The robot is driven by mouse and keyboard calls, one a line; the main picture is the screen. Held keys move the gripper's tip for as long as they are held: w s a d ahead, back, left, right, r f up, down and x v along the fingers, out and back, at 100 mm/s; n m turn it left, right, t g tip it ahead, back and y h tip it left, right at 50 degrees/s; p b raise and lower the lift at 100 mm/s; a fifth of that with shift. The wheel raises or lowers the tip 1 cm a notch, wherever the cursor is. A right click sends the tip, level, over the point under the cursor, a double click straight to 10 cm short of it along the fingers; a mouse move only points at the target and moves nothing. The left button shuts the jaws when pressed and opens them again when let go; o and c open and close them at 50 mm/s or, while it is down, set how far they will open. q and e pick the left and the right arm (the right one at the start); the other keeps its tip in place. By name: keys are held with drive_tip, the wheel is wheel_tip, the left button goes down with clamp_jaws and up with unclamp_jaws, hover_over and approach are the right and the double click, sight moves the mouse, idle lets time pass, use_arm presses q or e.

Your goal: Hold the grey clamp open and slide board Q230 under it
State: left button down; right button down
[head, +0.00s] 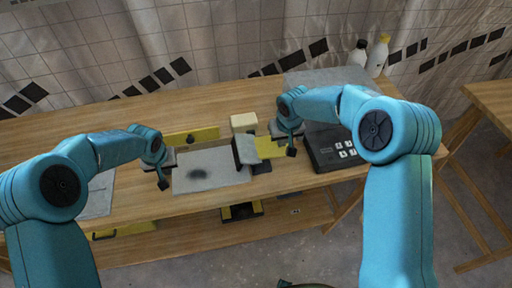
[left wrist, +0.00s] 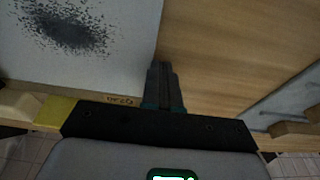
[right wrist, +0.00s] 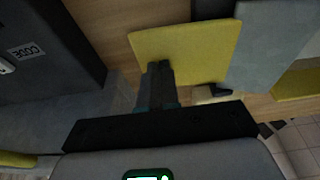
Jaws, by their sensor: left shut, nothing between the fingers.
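A grey board with a dark speckled patch, apparently board Q230 (head: 232,178), lies flat on the bench. It also shows in the left wrist view (left wrist: 120,60), with a small upside-down label on its near edge. The grey clamp (head: 246,150) stands at the board's right end, with a yellow plate (head: 270,147) to its right; both show in the right wrist view, clamp (right wrist: 265,55) and plate (right wrist: 180,50). My left gripper (left wrist: 163,88) is shut and empty beside the board's edge. My right gripper (right wrist: 158,80) looks shut, its tips over the yellow plate; I cannot tell whether they touch.
A dark box (head: 325,160) with white labels sits right of the clamp. A cream block (head: 243,122) and a yellow strip (head: 190,137) lie behind the board. Bottles (head: 377,57) stand at the back right. The bench's back left is clear.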

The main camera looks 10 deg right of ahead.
use_arm(q)
drive_tip(key=shift+d, duration=0.3)
use_arm(e)
drive_tip(key=shift+s+f, duration=0.1)
drive_tip(key=shift+f, duration=0.05)
use_arm(q)
drive_tip(key=shift+a, duration=0.1)
drive_tip(key=shift+a, duration=1.75)
drive_tip(key=w+v, duration=0.2)
drive_tip(key=v, duration=0.5)
drive_tip(key=shift+s+r, duration=0.15)
drive_tip(key=shift+r, duration=0.45)
use_arm(e)
drive_tip(key=shift+w+v, duration=0.15)
drive_tip(key=shift+v, duration=0.55)
drive_tip(key=shift+w+v, duration=0.2)
drive_tip(key=shift+v, duration=0.5)
drive_tip(key=w+v, duration=0.1)
drive_tip(key=v, duration=0.5)
drive_tip(key=shift+w+r, duration=0.3)
drive_tip(key=shift+r, duration=0.1)
